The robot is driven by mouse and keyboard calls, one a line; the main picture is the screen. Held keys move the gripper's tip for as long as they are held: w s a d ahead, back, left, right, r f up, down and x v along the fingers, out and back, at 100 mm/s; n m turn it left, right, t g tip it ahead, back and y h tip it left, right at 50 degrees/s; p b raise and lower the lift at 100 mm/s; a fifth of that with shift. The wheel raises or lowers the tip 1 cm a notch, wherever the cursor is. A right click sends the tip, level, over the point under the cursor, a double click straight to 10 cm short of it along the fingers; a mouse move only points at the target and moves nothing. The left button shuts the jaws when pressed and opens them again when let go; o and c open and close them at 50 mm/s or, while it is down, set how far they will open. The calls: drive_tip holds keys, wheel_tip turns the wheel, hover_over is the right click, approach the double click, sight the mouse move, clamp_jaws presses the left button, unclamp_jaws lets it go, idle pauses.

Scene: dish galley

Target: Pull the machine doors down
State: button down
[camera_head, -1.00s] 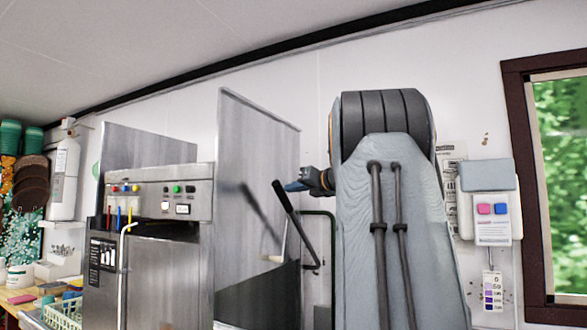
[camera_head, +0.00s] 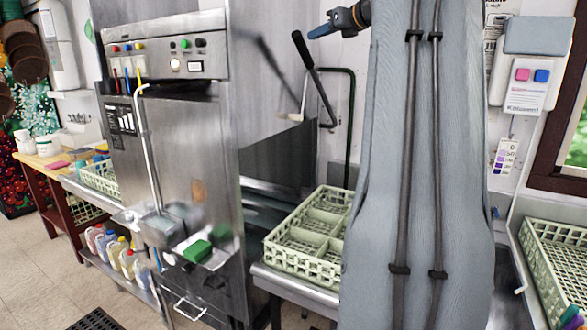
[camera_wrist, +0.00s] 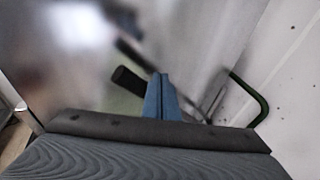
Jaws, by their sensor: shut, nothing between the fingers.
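The steel dish machine (camera_head: 170,120) stands left of centre in the head view, with buttons and lit switches on its top panel. A lever with a black grip (camera_head: 304,50) rises at its right side, its grip end up and leaning left. My gripper (camera_head: 311,34), with blue fingers, is shut and empty just right of the grip's upper end. In the wrist view the fingers (camera_wrist: 162,92) point ahead, and the dark grip end (camera_wrist: 128,80) is just left of them. I cannot tell whether they touch. My arm hides part of the wall and counter.
A pale green rack (camera_head: 300,245) sits on the steel table right of the machine. Another rack (camera_head: 560,265) stands at far right. A dark green pipe (camera_head: 350,130) runs up the wall behind the lever. Bottles (camera_head: 120,255) stand on a low shelf at left.

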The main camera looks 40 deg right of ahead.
drive_tip(key=p+x, duration=0.1)
drive_tip(key=x, duration=0.3)
drive_tip(key=shift+w+a+f, duration=0.1)
drive_tip(key=shift+w+f, duration=0.05)
drive_tip(key=shift+w+a+f, duration=0.1)
drive_tip(key=shift+w+f, duration=0.15)
drive_tip(key=s+a+f+b, duration=0.35)
drive_tip(key=a+f, duration=0.25)
drive_tip(key=f, duration=0.6)
drive_tip(key=s+a+f+b, duration=0.2)
drive_tip(key=a+f+b, duration=0.3)
drive_tip(key=f, duration=0.6)
wheel_tip(320, 180, down, 31)
drive_tip(key=b, duration=2.9)
drive_tip(key=s+r+p, duration=0.3)
drive_tip(key=s+r, duration=0.2)
drive_tip(key=s, duration=0.4)
drive_tip(key=shift+d+r, duration=0.25)
drive_tip(key=shift+r, duration=0.15)
